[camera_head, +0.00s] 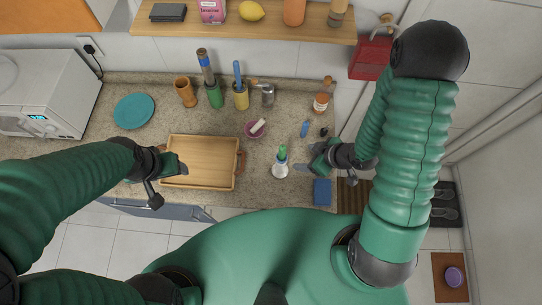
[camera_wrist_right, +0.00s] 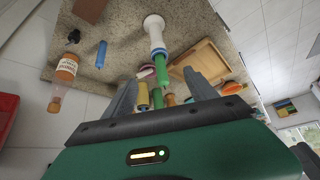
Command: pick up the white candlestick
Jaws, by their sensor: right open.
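The white candlestick (camera_head: 280,171) stands on the speckled counter, right of the wooden tray, with a green candle in it. My right gripper (camera_head: 308,160) is open just to its right. In the right wrist view the candlestick (camera_wrist_right: 155,32) and its green candle (camera_wrist_right: 162,76) show beyond and between the spread fingers (camera_wrist_right: 160,88). The fingers do not appear closed on anything. My left gripper (camera_head: 170,182) is at the left end of the wooden tray, with its fingers apart and nothing seen between them.
The wooden tray (camera_head: 200,140) lies left of the candlestick. A blue sponge (camera_head: 322,192) lies near the front edge. A shelf (camera_head: 230,27) overhangs the back.

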